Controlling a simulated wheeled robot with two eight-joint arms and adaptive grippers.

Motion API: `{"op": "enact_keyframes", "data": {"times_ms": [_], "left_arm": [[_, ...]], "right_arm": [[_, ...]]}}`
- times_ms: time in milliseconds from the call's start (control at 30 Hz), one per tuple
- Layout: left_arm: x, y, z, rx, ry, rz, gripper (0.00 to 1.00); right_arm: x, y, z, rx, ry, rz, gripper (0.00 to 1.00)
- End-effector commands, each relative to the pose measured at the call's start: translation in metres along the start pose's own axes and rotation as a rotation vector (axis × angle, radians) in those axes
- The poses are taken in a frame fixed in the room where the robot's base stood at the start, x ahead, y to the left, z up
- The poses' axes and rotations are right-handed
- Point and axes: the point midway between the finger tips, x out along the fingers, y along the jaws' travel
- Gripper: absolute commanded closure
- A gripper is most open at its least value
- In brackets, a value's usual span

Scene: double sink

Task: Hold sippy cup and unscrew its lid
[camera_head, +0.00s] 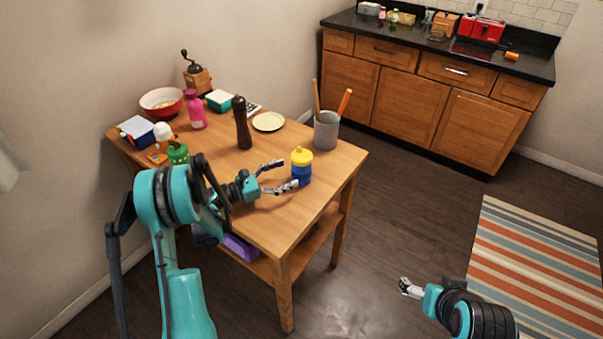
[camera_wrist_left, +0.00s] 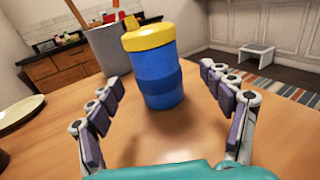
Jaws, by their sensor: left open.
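The sippy cup (camera_head: 301,168) stands upright near the right edge of the wooden table (camera_head: 262,217). It has a blue body and a yellow lid (camera_head: 301,155) with a spout. My left gripper (camera_head: 287,175) is open, its fingers reaching toward the cup from the left. In the left wrist view the cup body (camera_wrist_left: 160,80) stands ahead, between the two spread fingers (camera_wrist_left: 165,110), with gaps on both sides. The lid (camera_wrist_left: 147,36) is on the cup. My right gripper (camera_head: 406,288) is away from the table, low at the right over the floor; its fingers are too small to judge.
A grey utensil holder (camera_head: 326,133) stands behind the cup. A dark pepper mill (camera_head: 242,125), a plate (camera_head: 268,122), a pink bottle (camera_head: 195,110) and a red bowl (camera_head: 162,103) stand farther back. The table front is clear. A striped rug (camera_head: 535,265) lies at right.

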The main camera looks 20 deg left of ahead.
Motion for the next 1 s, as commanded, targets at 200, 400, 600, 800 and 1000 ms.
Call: {"op": "enact_keyframes", "data": {"times_ms": [200, 400, 600, 800, 1000], "left_arm": [[0.022, 0.002, 0.001, -0.003, -0.002, 0.000, 0.20], [0.053, 0.005, 0.002, -0.003, -0.002, -0.002, 0.20], [0.066, 0.006, 0.004, -0.004, -0.003, 0.002, 0.20], [0.065, 0.006, 0.005, -0.004, -0.003, 0.002, 0.41], [0.065, 0.006, 0.005, -0.004, -0.003, 0.002, 0.74]], "right_arm": [[0.006, 0.000, 0.005, 0.000, 0.000, 0.000, 0.17], [0.017, 0.000, 0.012, 0.000, 0.000, 0.000, 0.17], [0.018, 0.000, 0.013, 0.000, 0.000, 0.000, 0.17], [0.018, 0.000, 0.013, 0.000, 0.000, 0.000, 0.17], [0.018, 0.000, 0.013, 0.000, 0.000, 0.000, 0.17]]}}
